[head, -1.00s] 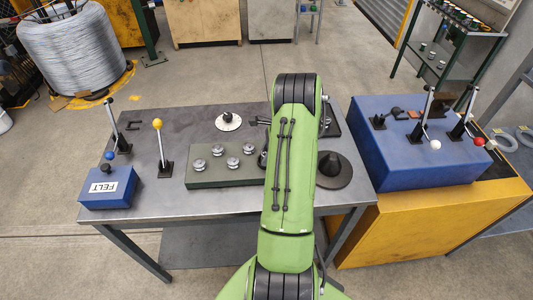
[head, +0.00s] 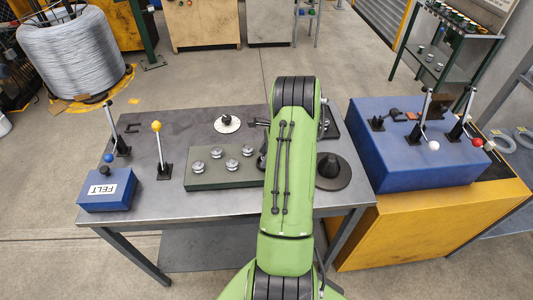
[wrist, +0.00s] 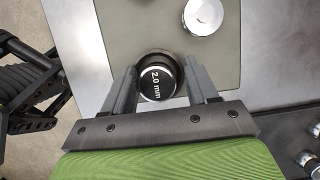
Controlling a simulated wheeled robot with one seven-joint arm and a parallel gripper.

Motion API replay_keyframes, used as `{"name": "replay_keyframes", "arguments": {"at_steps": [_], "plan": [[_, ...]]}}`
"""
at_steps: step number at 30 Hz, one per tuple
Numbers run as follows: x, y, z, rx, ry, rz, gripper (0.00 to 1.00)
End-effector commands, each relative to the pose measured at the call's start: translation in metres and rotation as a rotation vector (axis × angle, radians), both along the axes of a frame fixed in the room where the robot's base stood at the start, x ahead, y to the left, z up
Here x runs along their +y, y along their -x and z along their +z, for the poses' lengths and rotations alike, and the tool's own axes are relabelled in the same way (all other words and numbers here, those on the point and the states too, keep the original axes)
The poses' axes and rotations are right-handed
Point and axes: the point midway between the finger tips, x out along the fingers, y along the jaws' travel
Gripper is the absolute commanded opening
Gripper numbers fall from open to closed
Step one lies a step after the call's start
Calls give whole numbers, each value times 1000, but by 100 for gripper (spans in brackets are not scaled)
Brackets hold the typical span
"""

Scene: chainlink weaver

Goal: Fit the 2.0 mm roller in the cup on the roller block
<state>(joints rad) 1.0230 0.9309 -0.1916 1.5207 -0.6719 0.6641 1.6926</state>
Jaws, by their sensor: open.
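The 2.0 mm roller (wrist: 158,84), with a black cap and a white label, is between my fingers in the wrist view. My gripper (wrist: 160,84) is open, with one finger on each side of it and a narrow gap at each. The dark rim of the cup (wrist: 152,54) shows just beyond the roller. The roller stands at the cup, but how deep it sits is hidden. The grey-green roller block (head: 202,183) is on the table in the head view. My arm hides the gripper and the block's right end there.
Several silver rollers (head: 232,165) stand on the block. A dark cone on a disc (head: 333,172) is right of my arm. A blue lever box (head: 400,172) stands farther right.

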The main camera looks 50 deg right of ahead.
Motion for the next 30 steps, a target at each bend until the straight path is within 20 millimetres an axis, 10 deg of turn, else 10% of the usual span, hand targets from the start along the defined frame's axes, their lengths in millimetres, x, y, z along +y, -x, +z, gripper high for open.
{"name": "replay_keyframes", "arguments": {"at_steps": [5,21,30], "plan": [[2,16,2,33,-30,-11,75],[-28,47,140,-2,2,-2,75],[-30,50,149,-3,2,0,75]]}}
